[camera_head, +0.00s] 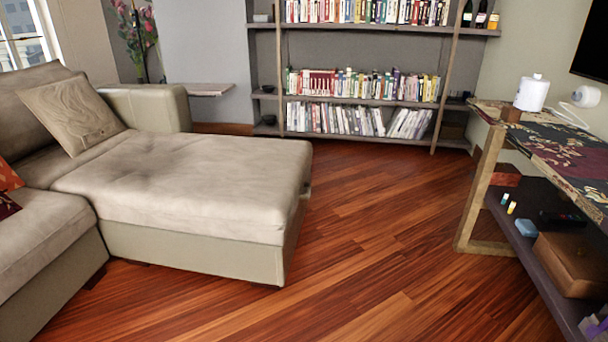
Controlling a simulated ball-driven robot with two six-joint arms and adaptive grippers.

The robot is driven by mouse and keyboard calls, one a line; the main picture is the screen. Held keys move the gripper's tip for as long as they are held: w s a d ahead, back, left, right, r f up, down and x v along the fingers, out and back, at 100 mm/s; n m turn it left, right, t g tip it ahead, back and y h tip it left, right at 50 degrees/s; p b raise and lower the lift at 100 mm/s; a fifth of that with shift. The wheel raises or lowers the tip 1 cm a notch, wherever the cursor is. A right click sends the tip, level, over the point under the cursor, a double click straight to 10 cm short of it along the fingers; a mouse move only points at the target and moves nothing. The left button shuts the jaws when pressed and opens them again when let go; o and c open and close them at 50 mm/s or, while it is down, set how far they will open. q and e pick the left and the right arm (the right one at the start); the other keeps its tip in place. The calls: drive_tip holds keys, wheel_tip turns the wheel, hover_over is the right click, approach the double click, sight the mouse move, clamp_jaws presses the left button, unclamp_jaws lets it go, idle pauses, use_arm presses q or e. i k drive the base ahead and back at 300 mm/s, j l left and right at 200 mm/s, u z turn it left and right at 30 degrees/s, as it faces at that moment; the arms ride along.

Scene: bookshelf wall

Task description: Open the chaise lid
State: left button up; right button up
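The beige chaise (190,245) extends from the sofa on the left toward the middle of the floor. Its cushioned lid (185,185) lies flat on the base and looks shut. The front end of the chaise faces right, with a small dark detail under the cushion edge at that end. A tan pillow (72,112) leans on the backrest at the head of the chaise. Neither of my grippers is in view.
Wood floor (385,235) is clear between the chaise and the console table (475,190) on the right. A bookshelf (365,103) with books stands at the back wall. A sofa seat (40,235) adjoins the chaise at lower left. Flowers (138,30) stand at the back left.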

sight(279, 237)
drive_tip(key=i+l, duration=0.1)
drive_tip(key=l, duration=0.15)
drive_tip(key=i+l+u, duration=0.1)
drive_tip(key=l, duration=0.15)
drive_tip(key=i+j+u, duration=0.1)
drive_tip(key=i+u, duration=0.3)
drive_tip(key=i, duration=1.85)
